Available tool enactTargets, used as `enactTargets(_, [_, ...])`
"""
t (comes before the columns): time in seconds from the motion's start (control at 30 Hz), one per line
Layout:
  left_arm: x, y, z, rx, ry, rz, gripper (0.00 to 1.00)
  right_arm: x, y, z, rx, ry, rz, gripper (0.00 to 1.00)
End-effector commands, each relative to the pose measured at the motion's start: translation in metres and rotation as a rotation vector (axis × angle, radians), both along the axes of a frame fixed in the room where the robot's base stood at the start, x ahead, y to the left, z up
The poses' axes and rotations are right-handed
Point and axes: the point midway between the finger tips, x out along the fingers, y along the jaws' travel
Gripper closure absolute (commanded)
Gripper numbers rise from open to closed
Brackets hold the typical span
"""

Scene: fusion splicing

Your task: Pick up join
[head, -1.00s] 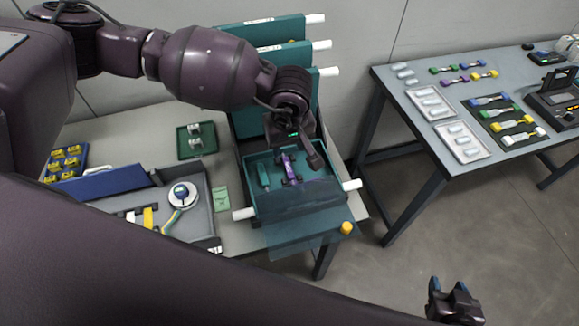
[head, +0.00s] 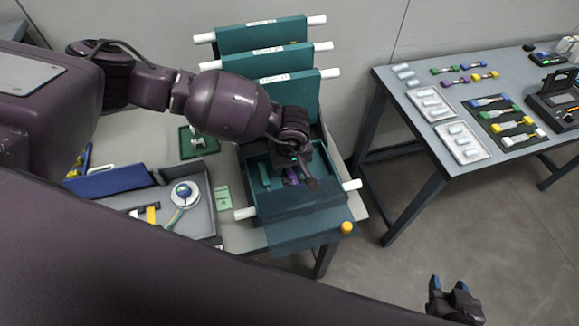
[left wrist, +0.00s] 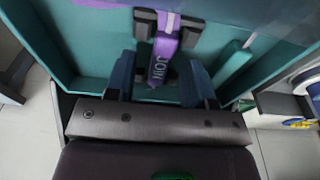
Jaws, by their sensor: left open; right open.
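The join is a purple strip marked "JOIN" with dark blocks at its end (left wrist: 162,58); it lies in an open teal tray (head: 257,212). In the head view only a small part of the join (head: 291,177) shows under my left arm. My left gripper (left wrist: 160,78) is open, with one finger on each side of the join's lettered strip; I cannot tell whether they touch it. In the head view its fingers are mostly hidden behind the wrist. My right gripper (head: 455,300) is open and empty, low at the right, away from the tables.
Several teal trays with white handles (head: 262,35) stand behind the open one. A grey tray (head: 204,214) with a round white device sits to its left. A second table (head: 400,90) at the right holds coloured pieces and black devices. Floor separates the tables.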

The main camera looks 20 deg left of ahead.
Motion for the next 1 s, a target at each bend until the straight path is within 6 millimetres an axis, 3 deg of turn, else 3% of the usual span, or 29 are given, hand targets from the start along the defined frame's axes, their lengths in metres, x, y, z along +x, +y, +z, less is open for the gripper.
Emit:
enactTargets(0.33, [0.0006, 0.0002, -0.0064, -0.001, -0.001, 0.0, 0.53, 0.0019, -0.0003, 0.0014, -0.002, -0.003, 0.003, 0.52])
enactTargets(0.63, [0.0006, 0.0003, -0.0061, -0.001, -0.001, 0.0, 0.99, 0.0084, -0.0002, 0.0049, -0.006, -0.016, 0.009, 0.52])
enactTargets(1.0, [0.0014, 0.0006, -0.0005, 0.0, -0.001, 0.001, 1.0, 0.0064, -0.0007, 0.0036, -0.005, -0.012, 0.007, 0.52])
